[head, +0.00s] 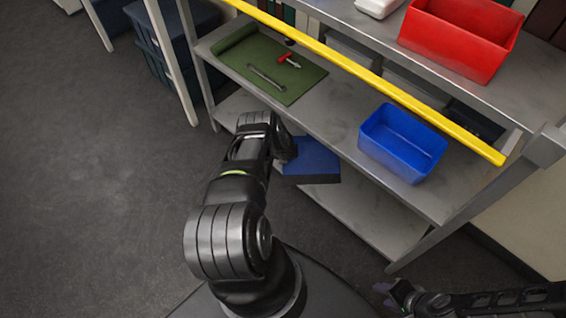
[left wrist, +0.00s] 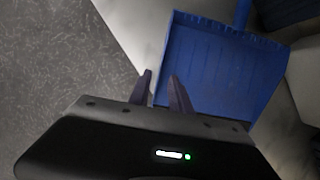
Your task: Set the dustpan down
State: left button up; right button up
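The blue dustpan (head: 313,158) is at the lower shelf, just below the upper shelf's front edge. In the left wrist view the dustpan (left wrist: 215,65) lies with its handle (left wrist: 243,14) pointing away from me. My left gripper (left wrist: 161,76) has its two fingers apart, overlapping the dustpan's left side edge. A gap shows between them, and I cannot tell whether they touch it. In the head view my left arm hides these fingers. My right gripper (head: 386,295) is low at the bottom right, with its small purple fingers apart and empty.
The lower shelf (head: 372,215) has bare room right of the dustpan. The upper shelf (head: 335,105) carries a blue bin (head: 402,143) and a green mat (head: 265,72) with tools. A yellow bar (head: 365,73) runs above. A red bin (head: 460,38) stands higher.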

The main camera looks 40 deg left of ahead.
pick_arm(q)
jog(key=s+d+p, duration=0.1)
jog(key=p, duration=0.1)
jog(key=s+d+p, duration=0.1)
jog(key=p, duration=0.1)
jog(key=s+d+p, duration=0.1)
jog(key=p, duration=0.1)
jog(key=shift+s+d+r+p, duration=0.3)
jog(key=shift+s+d+p, duration=0.05)
jog(key=shift+d+p, duration=0.05)
jog(key=shift+s+d+f+p, duration=0.3)
jog(key=shift+s+d+p, duration=0.15)
jog(key=shift+s+p, duration=0.05)
